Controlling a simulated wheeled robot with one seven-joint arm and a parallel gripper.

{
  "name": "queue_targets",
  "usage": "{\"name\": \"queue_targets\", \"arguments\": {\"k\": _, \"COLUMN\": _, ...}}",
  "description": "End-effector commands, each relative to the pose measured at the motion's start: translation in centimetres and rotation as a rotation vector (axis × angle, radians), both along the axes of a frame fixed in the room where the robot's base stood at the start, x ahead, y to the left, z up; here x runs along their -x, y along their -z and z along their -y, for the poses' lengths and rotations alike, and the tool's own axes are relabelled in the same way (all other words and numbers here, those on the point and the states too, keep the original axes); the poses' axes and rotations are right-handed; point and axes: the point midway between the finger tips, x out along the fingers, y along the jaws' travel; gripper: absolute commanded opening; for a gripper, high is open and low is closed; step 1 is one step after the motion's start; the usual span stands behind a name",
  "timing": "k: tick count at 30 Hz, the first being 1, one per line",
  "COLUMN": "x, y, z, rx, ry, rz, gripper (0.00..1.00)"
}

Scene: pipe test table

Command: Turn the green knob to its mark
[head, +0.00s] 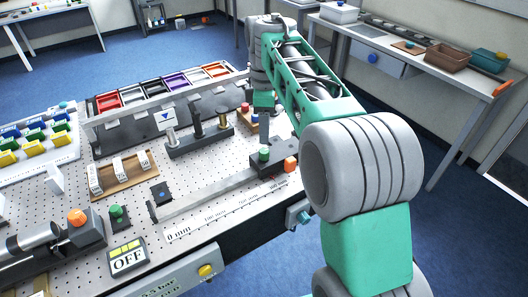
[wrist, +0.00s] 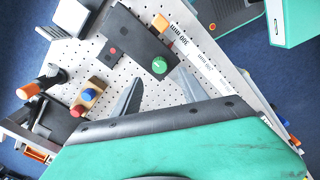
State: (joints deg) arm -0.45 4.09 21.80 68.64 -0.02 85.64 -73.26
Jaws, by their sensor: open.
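A green knob (head: 264,154) tops a dark block at the far end of the scale rail, close to an orange piece. It also shows in the wrist view as a green disc (wrist: 159,65) with a small pale marking, too small to read. A second green knob (head: 116,211) sits on a dark base near the OFF display. I cannot make out a target mark at either. My gripper (wrist: 158,88) is open and empty, its two fingers spread just below the rail knob in the wrist picture, apart from it. In the head view my gripper is partly lost among the table items.
The metal rail (head: 205,196) runs beside a printed mm scale. A wooden block (wrist: 90,95) with red and blue knobs lies left of my fingers in the wrist view. Colored bins (head: 150,88) line the back. Bare perforated board shows between fixtures.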

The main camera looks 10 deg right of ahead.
Motion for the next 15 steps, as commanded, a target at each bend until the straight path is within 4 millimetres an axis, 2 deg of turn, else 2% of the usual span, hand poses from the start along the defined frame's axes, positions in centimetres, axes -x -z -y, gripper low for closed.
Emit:
{"name": "queue_targets", "arguments": {"k": 4, "x": -0.1, "y": 1.5, "z": 0.0, "rx": 0.0, "ry": -0.013, "rz": -0.004, "gripper": 0.5}}
{"name": "queue_targets", "arguments": {"k": 12, "x": -0.1, "y": 6.4, "z": 0.0, "rx": 0.0, "ry": -0.01, "rz": 0.0, "gripper": 0.5}}
{"name": "queue_targets", "arguments": {"k": 15, "x": -0.1, "y": 7.3, "z": 0.0, "rx": 0.0, "ry": -0.01, "rz": 0.002, "gripper": 0.5}}
